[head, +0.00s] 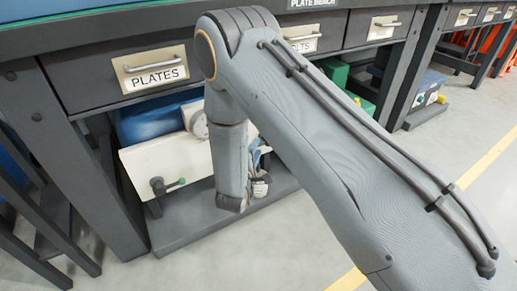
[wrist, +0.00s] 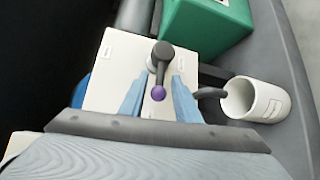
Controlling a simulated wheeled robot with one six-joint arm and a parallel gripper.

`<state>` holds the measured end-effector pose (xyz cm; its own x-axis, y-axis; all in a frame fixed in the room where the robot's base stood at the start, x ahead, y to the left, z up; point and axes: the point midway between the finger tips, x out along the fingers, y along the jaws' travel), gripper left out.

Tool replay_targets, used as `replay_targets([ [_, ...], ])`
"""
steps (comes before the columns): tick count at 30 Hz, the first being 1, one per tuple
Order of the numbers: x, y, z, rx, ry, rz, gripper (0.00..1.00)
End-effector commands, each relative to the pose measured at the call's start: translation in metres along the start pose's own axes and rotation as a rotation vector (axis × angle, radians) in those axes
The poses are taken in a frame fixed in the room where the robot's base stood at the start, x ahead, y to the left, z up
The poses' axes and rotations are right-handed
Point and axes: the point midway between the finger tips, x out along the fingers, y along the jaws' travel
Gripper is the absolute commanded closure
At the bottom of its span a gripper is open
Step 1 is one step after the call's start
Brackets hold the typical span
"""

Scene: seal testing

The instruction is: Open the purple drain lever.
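The purple drain lever is a dark arm on a round grey hub, ending in a purple ball (wrist: 158,93). It is mounted on a white panel (wrist: 122,62) and points toward me in the wrist view. My gripper (wrist: 158,98) is open, with one pale blue finger on each side of the ball in the picture. Gaps show between the ball and both fingers, and I cannot tell how deep the ball sits between them. In the head view my own arm covers this area, and the purple lever is hidden.
A white cup (wrist: 260,101) stands right of the fingers, near a dark curved spout. A green box (wrist: 207,28) is behind.

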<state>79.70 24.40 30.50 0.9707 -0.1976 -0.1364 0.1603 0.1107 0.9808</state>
Motion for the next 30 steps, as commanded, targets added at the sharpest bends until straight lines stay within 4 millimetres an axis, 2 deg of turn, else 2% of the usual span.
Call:
replay_targets([
  [3, 0.018, -0.002, 0.001, 0.003, -0.002, -0.001, 0.71],
  [7, 0.03, -0.002, 0.0, 0.001, -0.001, 0.0, 0.71],
  [17, 0.034, 0.0, 0.0, 0.001, 0.0, -0.002, 0.71],
  [18, 0.034, 0.0, 0.0, 0.001, 0.0, -0.002, 0.72],
  [23, 0.034, 0.0, 0.0, 0.001, 0.0, -0.002, 0.99],
  [30, 0.034, 0.0, 0.0, 0.001, 0.002, -0.002, 1.0],
])
